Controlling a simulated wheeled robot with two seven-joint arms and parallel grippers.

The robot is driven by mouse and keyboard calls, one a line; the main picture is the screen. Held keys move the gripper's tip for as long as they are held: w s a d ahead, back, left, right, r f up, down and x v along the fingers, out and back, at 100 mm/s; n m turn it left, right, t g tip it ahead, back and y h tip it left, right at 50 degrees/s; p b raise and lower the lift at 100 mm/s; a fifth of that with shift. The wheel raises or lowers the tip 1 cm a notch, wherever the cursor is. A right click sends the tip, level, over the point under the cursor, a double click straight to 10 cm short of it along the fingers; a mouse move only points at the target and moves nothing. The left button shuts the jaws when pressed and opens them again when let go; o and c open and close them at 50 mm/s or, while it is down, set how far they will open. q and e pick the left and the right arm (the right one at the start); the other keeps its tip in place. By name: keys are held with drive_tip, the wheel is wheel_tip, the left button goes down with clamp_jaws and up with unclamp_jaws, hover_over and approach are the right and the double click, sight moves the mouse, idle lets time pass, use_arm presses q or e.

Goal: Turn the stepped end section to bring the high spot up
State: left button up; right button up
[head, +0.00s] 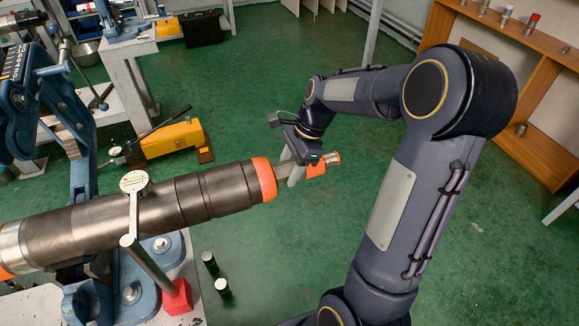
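A long dark steel pipe (160,208) lies across the left of the head view, with a stepped right part (222,188) and an orange band (264,179) near its end. A round pale dial gauge (134,182) on a post stands at the pipe, above a red base block (178,298). My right gripper (303,171) is at the narrow end piece just beyond the orange band. My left gripper is out of view.
A blue vise (95,298) stands under the pipe. A yellow tool (172,138) with a long handle lies behind the pipe. A wooden shelf (535,125) stands at right. Green floor is open behind my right arm.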

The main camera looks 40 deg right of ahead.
drive_tip(key=c, duration=0.3)
drive_tip(key=shift+s+f+t+b, duration=0.1)
drive_tip(key=shift+f+t+b, duration=0.1)
drive_tip(key=shift+t+b, duration=0.65)
drive_tip(key=t+b, duration=0.2)
drive_tip(key=b, duration=0.2)
drive_tip(key=n+t+h+b, duration=0.1)
drive_tip(key=t+b, duration=0.1)
drive_tip(key=b, duration=0.3)
drive_tip(key=s+f+n+t+b, duration=0.1)
drive_tip(key=t+b, duration=0.2)
drive_tip(key=b, duration=0.2)
drive_tip(key=shift+a+f+h, duration=0.1)
drive_tip(key=shift+a+h, duration=0.05)
drive_tip(key=shift+h, duration=0.25)
drive_tip(key=t+b, duration=0.2)
drive_tip(key=b, duration=0.5)
drive_tip(key=n+t+b, duration=0.1)
drive_tip(key=t+b, duration=0.2)
drive_tip(key=b, duration=0.4)
drive_tip(key=n+t+b, duration=0.1)
drive_tip(key=t+b, duration=0.1)
drive_tip(key=b, duration=0.5)
drive_tip(key=shift+s+a+f+t, duration=0.1)
drive_tip(key=shift+f+t, duration=0.15)
drive_tip(key=shift+t, duration=0.1)
drive_tip(key=shift+r+n+t+b, duration=0.25)
drive_tip(key=shift+n+t+b, duration=0.2)
drive_tip(key=shift+b, duration=0.5)
drive_tip(key=o, duration=1)
